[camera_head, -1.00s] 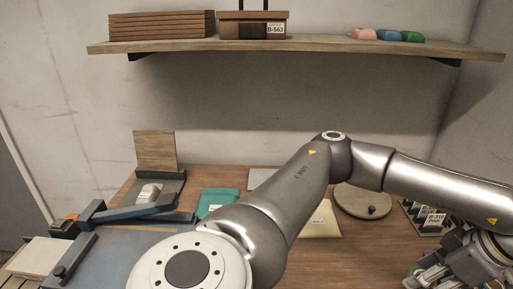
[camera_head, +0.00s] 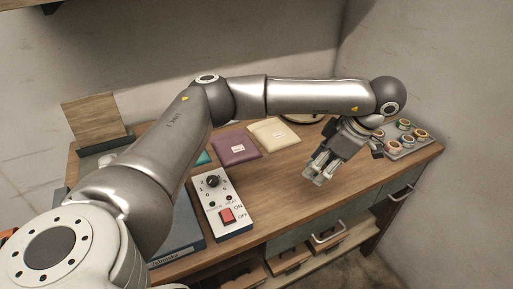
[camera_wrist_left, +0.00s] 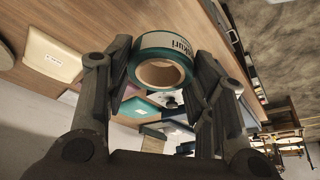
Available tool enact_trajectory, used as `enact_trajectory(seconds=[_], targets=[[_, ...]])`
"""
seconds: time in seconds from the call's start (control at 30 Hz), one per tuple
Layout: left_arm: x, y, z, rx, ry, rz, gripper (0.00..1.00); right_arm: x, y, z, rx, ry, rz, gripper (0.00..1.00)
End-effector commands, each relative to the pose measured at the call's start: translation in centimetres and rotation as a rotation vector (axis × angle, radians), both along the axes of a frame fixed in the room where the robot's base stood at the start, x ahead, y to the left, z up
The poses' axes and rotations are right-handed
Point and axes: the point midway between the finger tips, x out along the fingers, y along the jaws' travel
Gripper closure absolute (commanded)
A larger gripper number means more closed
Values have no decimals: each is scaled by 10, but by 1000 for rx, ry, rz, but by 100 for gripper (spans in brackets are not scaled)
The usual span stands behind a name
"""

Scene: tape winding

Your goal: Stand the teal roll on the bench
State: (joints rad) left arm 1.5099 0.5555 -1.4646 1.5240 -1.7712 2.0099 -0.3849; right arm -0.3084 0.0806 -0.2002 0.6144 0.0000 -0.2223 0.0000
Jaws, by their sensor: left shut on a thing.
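The teal roll (camera_wrist_left: 160,53) is a ring of tape with a cream core and a white printed label, seen in the left wrist view. My left gripper (camera_wrist_left: 163,72) is shut on it, one finger on each side. In the head view my left gripper (camera_head: 319,177) hangs over the right part of the wooden bench (camera_head: 290,205), fingers pointing down and left. The roll is not clearly visible there, hidden by the fingers. I cannot tell whether the roll touches the bench. My right gripper is not in view.
A tray of several tape rolls (camera_head: 404,137) stands right of the gripper. Purple (camera_head: 235,148) and cream (camera_head: 273,134) packets lie behind, left of it. A control box with a red switch (camera_head: 222,205) stands at left front. Bare bench lies between box and gripper.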

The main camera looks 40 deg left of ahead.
Motion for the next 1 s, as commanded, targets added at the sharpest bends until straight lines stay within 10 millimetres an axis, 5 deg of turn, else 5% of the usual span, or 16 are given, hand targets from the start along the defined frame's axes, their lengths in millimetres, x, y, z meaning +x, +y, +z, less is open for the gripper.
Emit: enact_trajectory(seconds=[0.23, 0.5, 1.0], targets=[[3, 61, -22, 3, 4, 9, 65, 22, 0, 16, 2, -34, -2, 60], [8, 108, -67, 2, 4, 4, 65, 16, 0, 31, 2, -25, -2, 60], [10, 128, -119, 1, 4, 2, 65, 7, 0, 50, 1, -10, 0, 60]])
